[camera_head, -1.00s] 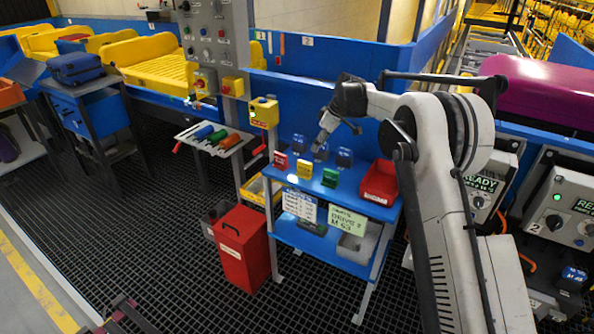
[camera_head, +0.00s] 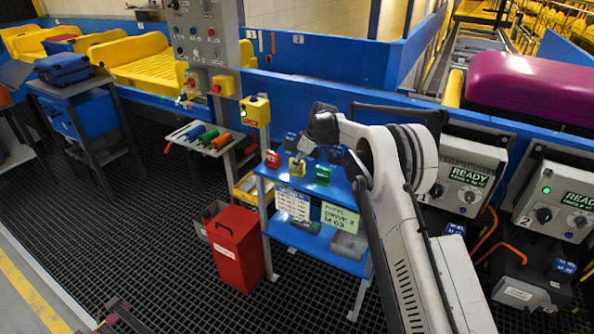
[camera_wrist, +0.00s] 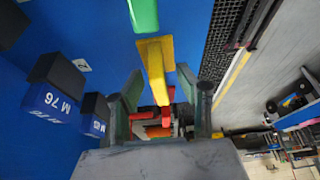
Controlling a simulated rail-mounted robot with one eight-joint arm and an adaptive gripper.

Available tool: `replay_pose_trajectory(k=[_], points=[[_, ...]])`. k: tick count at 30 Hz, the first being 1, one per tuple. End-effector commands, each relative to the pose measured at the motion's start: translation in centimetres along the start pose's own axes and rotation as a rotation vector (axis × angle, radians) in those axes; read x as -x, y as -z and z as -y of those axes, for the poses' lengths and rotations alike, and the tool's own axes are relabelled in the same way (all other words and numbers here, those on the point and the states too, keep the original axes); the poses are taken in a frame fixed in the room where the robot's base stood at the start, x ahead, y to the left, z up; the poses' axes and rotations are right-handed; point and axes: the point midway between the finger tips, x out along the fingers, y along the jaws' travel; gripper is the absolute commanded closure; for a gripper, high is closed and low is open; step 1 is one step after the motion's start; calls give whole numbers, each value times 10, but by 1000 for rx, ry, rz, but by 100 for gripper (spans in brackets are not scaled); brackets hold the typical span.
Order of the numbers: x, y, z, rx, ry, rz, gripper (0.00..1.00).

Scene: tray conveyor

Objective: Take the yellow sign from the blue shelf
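The yellow sign (camera_head: 297,167) stands on the blue shelf (camera_head: 336,192) between a red sign (camera_head: 272,159) and a green sign (camera_head: 323,175). In the wrist view the yellow sign (camera_wrist: 154,62) lies straight ahead, with the green sign (camera_wrist: 144,14) above it in the picture and the red sign (camera_wrist: 146,115) beyond. My gripper (camera_head: 304,153) is just above and behind the yellow sign. In the wrist view its two fingers (camera_wrist: 161,103) are spread wide, with the yellow sign lined up in the gap. I cannot tell whether either finger touches it.
Dark blue blocks marked M 76 (camera_wrist: 50,92) and similar stand behind the signs, close to my gripper. A red box (camera_head: 237,247) stands on the floor grating at left. Drive boxes (camera_head: 470,178) stand at right.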

Motion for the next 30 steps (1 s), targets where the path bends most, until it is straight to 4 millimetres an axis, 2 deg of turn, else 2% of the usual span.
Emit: replay_pose_trajectory(k=[3, 10, 18, 30], points=[[-13, 0, 0, 0, 0, 0, 65], [-16, -1, 0, -1, -1, 0, 65], [-16, -1, 0, -1, 0, 0, 100], [-14, 0, 0, -1, 0, 0, 100]])
